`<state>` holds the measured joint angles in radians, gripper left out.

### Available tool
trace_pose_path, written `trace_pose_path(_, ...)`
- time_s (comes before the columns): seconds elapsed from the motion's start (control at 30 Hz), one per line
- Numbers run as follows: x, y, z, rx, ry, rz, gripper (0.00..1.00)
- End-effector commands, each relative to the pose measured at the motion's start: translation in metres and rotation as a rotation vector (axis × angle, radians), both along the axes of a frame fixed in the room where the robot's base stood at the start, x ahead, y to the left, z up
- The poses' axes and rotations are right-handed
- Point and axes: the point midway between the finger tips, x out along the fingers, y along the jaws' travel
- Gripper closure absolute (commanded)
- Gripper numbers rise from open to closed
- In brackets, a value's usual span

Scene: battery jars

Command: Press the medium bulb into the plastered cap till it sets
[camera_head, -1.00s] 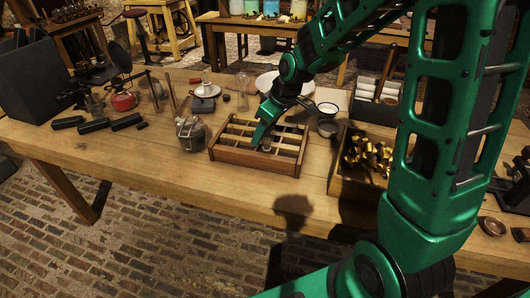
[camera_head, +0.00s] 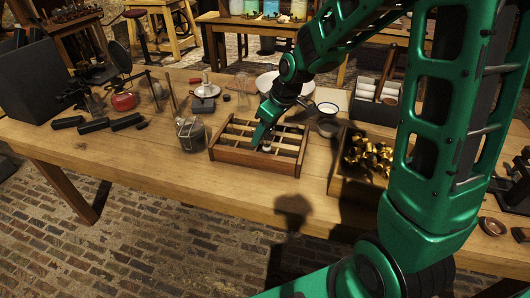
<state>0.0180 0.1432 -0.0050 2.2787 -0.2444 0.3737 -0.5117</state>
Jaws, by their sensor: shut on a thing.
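My gripper (camera_head: 264,138) points down into the wooden divided tray (camera_head: 255,161) in the middle of the table. It is shut on a small piece (camera_head: 267,147), grey and pale, low among the slats. The piece is too small and too covered by the fingers to tell whether it is a bulb or a cap. A clear glass shape (camera_head: 241,82) shows faintly behind the tray. A small dark stand (camera_head: 203,103) with a pale top is left of it. I cannot make out plaster or a medium bulb for certain.
A lidded glass jar (camera_head: 191,134) stands close left of the tray. A box of brass parts (camera_head: 365,158) is to the right. A white-rimmed cup (camera_head: 327,109) and a plate (camera_head: 267,83) are behind.

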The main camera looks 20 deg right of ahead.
Motion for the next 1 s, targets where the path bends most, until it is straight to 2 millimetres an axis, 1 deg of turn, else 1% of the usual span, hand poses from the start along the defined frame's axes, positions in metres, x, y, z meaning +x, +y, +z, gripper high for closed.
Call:
trace_pose_path(0.07, -0.001, 0.000, -0.001, -0.001, 0.003, -0.001, 0.86)
trace_pose_path(0.1, -0.001, 0.000, -0.001, -0.001, 0.003, -0.001, 0.52)
trace_pose_path(0.17, -0.001, 0.000, -0.001, -0.001, 0.003, -0.001, 0.38)
trace_pose_path(0.47, 0.000, 0.000, 0.000, -0.001, 0.001, 0.000, 0.38)
trace_pose_path(0.57, -0.002, -0.001, 0.005, 0.000, 0.000, 0.000, 0.38)
trace_pose_path(0.67, -0.004, -0.004, 0.016, 0.000, -0.004, -0.001, 0.38)
trace_pose_path(1.0, -0.023, -0.018, 0.073, 0.000, -0.002, -0.002, 0.38)
